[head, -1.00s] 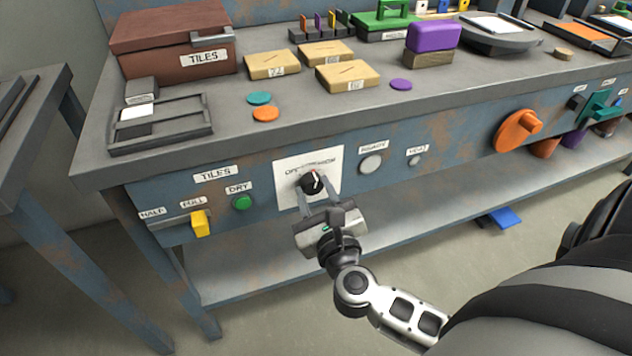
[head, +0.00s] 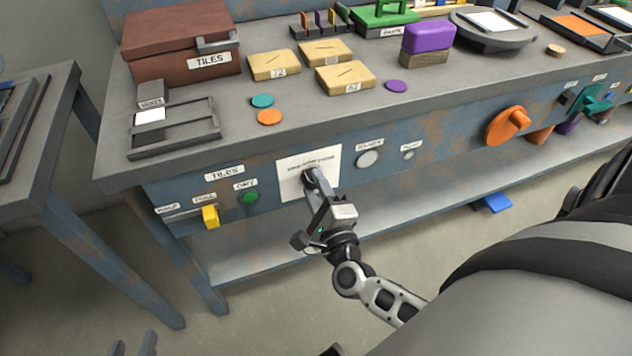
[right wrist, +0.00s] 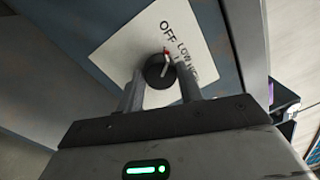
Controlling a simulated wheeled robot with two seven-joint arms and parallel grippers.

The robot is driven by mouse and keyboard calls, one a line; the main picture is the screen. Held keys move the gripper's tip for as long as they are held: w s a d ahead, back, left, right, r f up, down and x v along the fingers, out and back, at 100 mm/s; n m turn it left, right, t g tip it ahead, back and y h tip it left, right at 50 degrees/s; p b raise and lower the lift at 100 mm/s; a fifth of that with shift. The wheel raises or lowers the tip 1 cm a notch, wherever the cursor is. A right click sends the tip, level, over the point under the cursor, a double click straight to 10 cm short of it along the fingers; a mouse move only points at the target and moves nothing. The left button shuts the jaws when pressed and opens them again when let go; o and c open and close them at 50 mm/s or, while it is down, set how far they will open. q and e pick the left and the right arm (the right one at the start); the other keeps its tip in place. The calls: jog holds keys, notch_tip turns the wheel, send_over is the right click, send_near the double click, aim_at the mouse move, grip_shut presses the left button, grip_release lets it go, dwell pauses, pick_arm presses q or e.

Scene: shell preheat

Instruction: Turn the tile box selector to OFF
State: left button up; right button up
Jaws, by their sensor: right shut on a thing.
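The tile box selector is a black round knob with a red-tipped pointer, in the right wrist view (right wrist: 158,71). It sits on a white plate (right wrist: 125,52) lettered OFF, LOW and more words. The pointer is aimed near the OFF end; I cannot tell if it is exactly on OFF or between OFF and LOW. My right gripper (right wrist: 160,88) has one finger on each side of the knob and is shut on it. In the head view, my right gripper (head: 313,184), rolled over, hides most of the knob. My left gripper (head: 132,346) shows only its separated fingertips at the bottom edge, empty.
Left of the plate are a green button (head: 249,197) and a yellow slider (head: 210,216). Right of it are a grey round button (head: 368,159) and an orange dial (head: 508,125). The TILES box (head: 178,47) stands on the bench top. A lower shelf runs beneath the panel.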

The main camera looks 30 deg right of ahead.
jog(key=shift+r+n, duration=0.1)
jog(key=shift+n, duration=0.4)
pick_arm(q)
jog(key=shift+s+a+r+p, duration=0.2)
jog(key=shift+r+p, duration=0.15)
jog(key=shift+r, duration=0.3)
pick_arm(e)
jog(key=shift+n, duration=0.4)
pick_arm(q)
jog(key=shift+f, duration=0.35)
jog(key=shift+w+d+r, duration=0.1)
pick_arm(e)
jog(key=o, duration=1)
jog(key=shift+w, duration=0.1)
